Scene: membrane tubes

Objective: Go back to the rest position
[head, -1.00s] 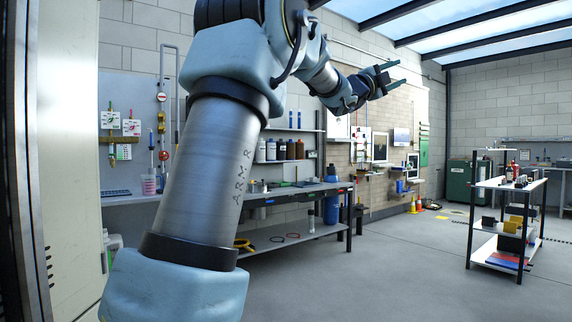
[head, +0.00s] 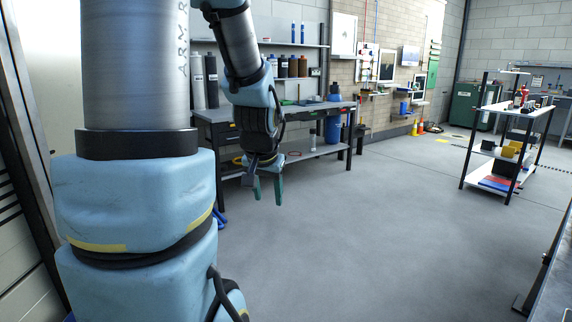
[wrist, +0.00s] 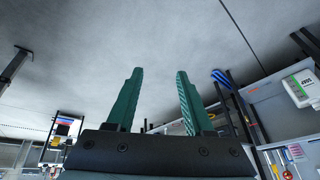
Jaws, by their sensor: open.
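My gripper (head: 267,190) hangs from my blue and grey arm in the head view, with its green fingers pointing down at the floor. It is in front of the dark workbench and clear of it. In the wrist view, its two green fingers (wrist: 157,98) stand apart with nothing between them. The gripper is open and empty. No membrane tube can be made out in either view.
A dark workbench (head: 325,109) stands behind my gripper, with dark bottles on the shelf above it. A shelf cart (head: 515,110) stands at the right. A table edge (head: 548,270) shows at the lower right. The grey floor (head: 390,220) between is clear.

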